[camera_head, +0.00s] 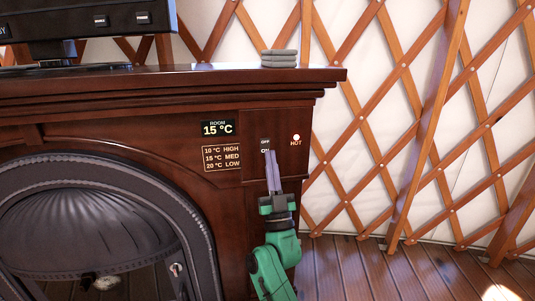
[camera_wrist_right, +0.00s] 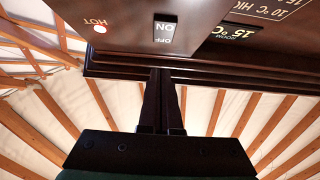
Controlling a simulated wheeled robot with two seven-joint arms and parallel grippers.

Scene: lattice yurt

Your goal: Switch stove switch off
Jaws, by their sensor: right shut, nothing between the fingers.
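The stove switch (camera_head: 265,143) is a small rocker marked OFF above and ON below, on the right front of the dark wooden stove surround (camera_head: 283,180). In the right wrist view the switch (camera_wrist_right: 166,32) appears upside down; I cannot tell which half is pressed in. My left gripper is out of view.
A ROOM 15 °C display (camera_head: 217,129) and a temperature list (camera_head: 222,157) sit left of the switch. The mantel ledge (camera_head: 190,79) juts out above, bearing a stack of grey slabs (camera_head: 279,58). The arched black stove (camera_head: 195,235) is at left. Open floor lies right.

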